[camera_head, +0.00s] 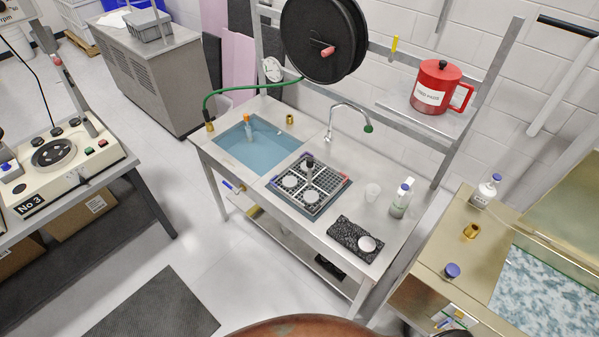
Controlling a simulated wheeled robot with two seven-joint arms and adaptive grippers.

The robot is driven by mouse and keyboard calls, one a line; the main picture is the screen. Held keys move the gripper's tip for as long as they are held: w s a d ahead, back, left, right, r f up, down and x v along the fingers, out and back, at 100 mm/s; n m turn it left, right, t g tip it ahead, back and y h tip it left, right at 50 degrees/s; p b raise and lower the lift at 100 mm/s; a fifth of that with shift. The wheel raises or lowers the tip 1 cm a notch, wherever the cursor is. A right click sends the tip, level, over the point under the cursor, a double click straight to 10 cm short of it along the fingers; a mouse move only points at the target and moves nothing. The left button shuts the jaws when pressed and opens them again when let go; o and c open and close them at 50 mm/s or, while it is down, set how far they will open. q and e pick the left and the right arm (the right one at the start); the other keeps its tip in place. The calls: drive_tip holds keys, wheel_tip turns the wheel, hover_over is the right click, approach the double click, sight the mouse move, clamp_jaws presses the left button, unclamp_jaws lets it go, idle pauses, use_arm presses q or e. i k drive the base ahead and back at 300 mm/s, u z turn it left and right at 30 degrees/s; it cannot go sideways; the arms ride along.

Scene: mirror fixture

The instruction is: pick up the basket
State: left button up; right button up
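A dark, square basket (323,201) with a grid floor sits on the steel sink table. A dark upright handle (310,164) rises near its middle. Dividers split it into compartments, and pale round discs (292,181) lie in some of them. Blue and red bits show at its rim. A similar-looking grey wire basket (150,27) stands on the metal cabinet at the back left. Neither of my grippers can be made out in this view, and nothing is seen touching either basket.
Left of the dark basket is a water-filled sink (250,148). A tap (345,107) arches behind it. A hose reel (322,38) hangs above.

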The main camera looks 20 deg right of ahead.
sight(309, 160)
drive_tip(key=z, duration=0.55)
drive_tip(key=i, duration=0.85)
drive_tip(key=z, duration=0.8)
